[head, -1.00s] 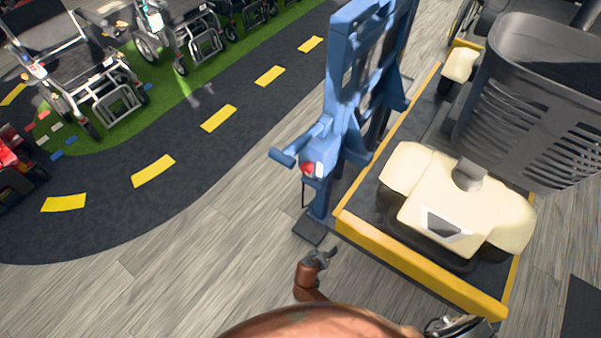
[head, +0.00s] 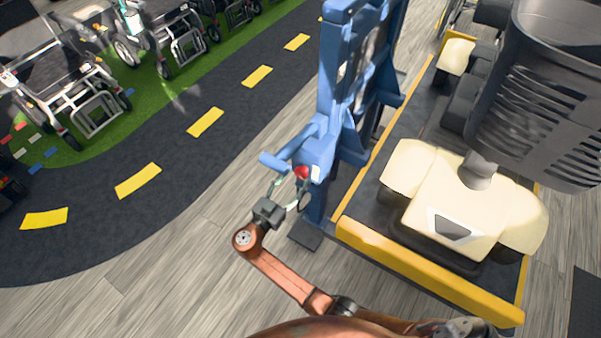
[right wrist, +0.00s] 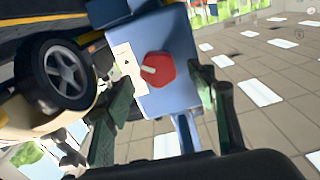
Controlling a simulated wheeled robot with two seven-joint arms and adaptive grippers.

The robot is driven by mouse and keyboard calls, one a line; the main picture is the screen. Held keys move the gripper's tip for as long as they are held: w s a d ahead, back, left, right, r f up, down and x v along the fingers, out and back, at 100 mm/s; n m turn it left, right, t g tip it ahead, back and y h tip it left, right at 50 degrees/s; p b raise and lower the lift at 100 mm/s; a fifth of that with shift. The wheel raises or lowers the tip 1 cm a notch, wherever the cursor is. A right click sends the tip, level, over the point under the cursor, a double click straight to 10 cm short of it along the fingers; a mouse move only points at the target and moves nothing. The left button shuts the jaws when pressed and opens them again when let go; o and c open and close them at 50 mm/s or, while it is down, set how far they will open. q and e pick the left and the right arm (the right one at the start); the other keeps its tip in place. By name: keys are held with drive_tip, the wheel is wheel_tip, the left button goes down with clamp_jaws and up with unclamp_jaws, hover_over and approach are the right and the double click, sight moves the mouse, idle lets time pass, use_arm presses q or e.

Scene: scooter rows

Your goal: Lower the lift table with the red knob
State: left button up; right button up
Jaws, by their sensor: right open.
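The red knob (head: 302,172) sits on the blue lift column, beside a blue handle (head: 274,162). In the right wrist view the red knob (right wrist: 158,70) is near the middle, on a blue housing with a white label. My right gripper (head: 290,190) is open just below the knob. Its two fingers (right wrist: 160,92) stand on either side of the knob in the wrist view, with gaps showing. The lift table (head: 425,268) has a yellow edge and carries a cream scooter (head: 455,200). Its height is hard to tell. My left gripper is not in view.
The blue mast (head: 345,80) rises behind the knob. Several wheelchairs (head: 75,90) stand on green turf at the upper left. A dark track with yellow dashes (head: 138,180) and bare wood floor lie left of the lift.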

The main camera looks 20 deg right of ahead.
drive_tip(key=shift+x, duration=0.85)
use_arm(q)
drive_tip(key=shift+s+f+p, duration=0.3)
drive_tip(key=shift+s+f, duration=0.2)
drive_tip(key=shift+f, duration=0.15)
use_arm(e)
drive_tip(key=shift+w+d, duration=0.25)
drive_tip(key=shift+d, duration=0.05)
drive_tip(key=shift+d, duration=0.1)
drive_tip(key=shift+f, duration=0.1)
drive_tip(key=c, duration=1.1)
